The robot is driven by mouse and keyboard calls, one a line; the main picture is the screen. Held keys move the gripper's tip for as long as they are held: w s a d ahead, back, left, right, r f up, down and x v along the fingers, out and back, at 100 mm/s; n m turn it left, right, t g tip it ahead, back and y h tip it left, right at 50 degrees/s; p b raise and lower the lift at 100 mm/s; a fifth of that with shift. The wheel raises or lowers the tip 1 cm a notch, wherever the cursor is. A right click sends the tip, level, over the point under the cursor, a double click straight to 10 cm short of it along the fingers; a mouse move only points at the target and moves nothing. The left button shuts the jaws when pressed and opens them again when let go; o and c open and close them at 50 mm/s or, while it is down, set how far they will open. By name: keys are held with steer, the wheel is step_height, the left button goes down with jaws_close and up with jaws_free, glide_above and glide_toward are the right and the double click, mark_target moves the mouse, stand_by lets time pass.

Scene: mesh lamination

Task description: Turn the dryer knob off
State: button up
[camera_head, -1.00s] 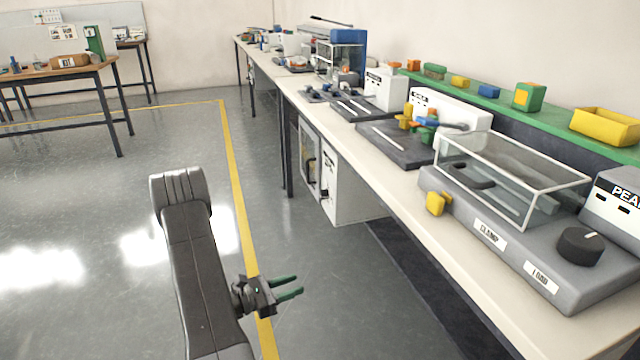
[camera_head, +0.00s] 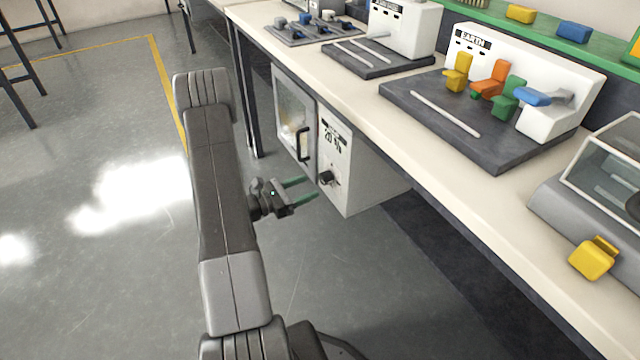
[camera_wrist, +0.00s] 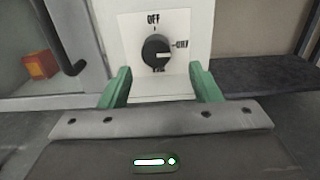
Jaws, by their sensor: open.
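The dryer is a white box under the bench, with a control panel (camera_head: 336,165) and a glazed door (camera_head: 293,117) to its left. Its black knob (camera_head: 327,178) sits low on the panel. In the wrist view the knob (camera_wrist: 156,51) is round, with a pale mark pointing right toward the label "DRY"; "OFF" is printed above it. My gripper (camera_head: 308,189) is open and empty, its green fingers pointing at the panel just left of the knob in the head view. In the wrist view the fingers (camera_wrist: 160,88) stand either side of and below the knob, apparently not touching it.
The bench top (camera_head: 400,143) overhangs the dryer. The dryer door handle (camera_head: 303,143) sticks out left of the panel.

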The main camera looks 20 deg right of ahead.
mark_target(321, 180)
steer(key=d, duration=0.4)
steer(key=shift+w+b, duration=0.4)
steer(key=shift+d, duration=0.85)
steer(key=c, duration=1)
